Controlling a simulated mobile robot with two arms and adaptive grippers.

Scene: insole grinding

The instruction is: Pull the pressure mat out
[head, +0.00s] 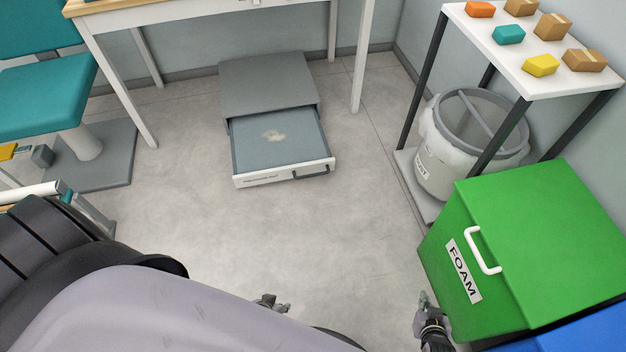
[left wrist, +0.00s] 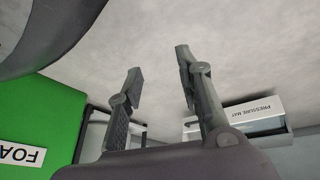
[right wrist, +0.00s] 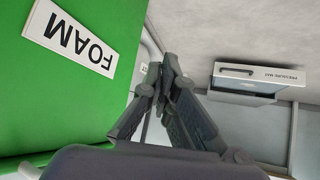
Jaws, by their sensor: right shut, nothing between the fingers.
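The pressure mat (head: 250,148) is a blue-grey drawer-like tray standing well out of a grey housing (head: 268,82) on the floor. A beige smudge lies on its surface. Its white front (head: 262,180) has a dark handle (head: 311,172). The labelled front also shows in the left wrist view (left wrist: 255,112) and the right wrist view (right wrist: 282,76). My left gripper (head: 279,306) is open and empty, low in the head view and apart from the mat. My right gripper (head: 424,298) is shut and empty, beside the green bin and away from the handle.
The housing stands under a white-legged table (head: 90,55). A green FOAM bin (head: 535,235) is close to my right gripper. A dust bin (head: 440,170) and a shelf (head: 500,50) with small blocks stand behind it. A teal chair (head: 40,90) is at left. The middle floor is clear.

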